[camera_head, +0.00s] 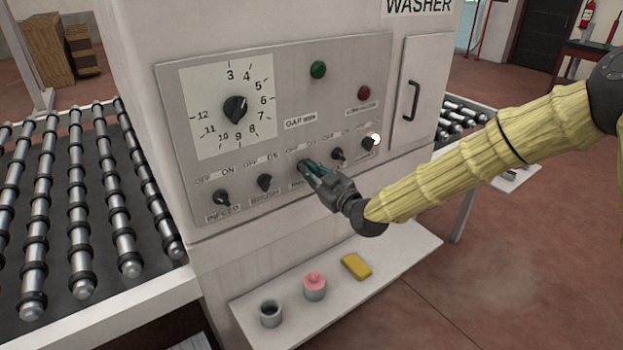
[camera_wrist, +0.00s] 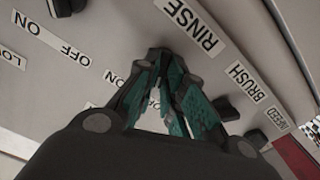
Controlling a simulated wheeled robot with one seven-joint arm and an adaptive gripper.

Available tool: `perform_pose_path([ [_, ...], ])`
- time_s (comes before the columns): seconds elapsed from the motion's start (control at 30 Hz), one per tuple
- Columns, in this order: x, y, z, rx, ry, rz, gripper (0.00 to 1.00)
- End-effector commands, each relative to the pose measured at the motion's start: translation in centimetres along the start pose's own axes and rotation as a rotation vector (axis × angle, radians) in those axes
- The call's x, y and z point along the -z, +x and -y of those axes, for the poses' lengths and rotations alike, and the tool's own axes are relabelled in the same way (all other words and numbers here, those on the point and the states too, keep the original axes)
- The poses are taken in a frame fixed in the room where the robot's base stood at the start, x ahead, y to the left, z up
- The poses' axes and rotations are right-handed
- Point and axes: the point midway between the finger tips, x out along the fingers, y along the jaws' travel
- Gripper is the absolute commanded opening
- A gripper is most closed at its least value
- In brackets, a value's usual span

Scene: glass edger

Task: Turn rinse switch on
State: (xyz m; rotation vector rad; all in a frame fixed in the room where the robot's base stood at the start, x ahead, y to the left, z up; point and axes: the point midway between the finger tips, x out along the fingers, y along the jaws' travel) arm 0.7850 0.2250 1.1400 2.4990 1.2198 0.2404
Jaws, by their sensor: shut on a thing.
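The rinse switch is the middle one in the row of black rotary switches on the washer's control panel (camera_head: 345,110). My gripper (camera_head: 307,166) is at that switch, its teal-padded fingers closed around it and hiding it in both views. In the wrist view the fingers (camera_wrist: 165,85) close in just beside the RINSE label (camera_wrist: 193,28). The switch's ON and OFF marks are partly covered, so I cannot tell which way its pointer is turned.
The brush switch (camera_head: 264,183) and infeed switch (camera_head: 221,198) are to the left; two more switches (camera_head: 338,155) are close on the right. A large dial (camera_head: 236,108) is above left. A shelf (camera_head: 390,265) with cups and a yellow sponge (camera_head: 356,266) juts out below.

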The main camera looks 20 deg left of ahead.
Motion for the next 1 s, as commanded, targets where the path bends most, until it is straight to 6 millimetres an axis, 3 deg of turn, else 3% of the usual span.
perform_pose_path([
  [1.0,-0.54,-0.07,-0.34,-0.001,0.886,0.0,0.0],
])
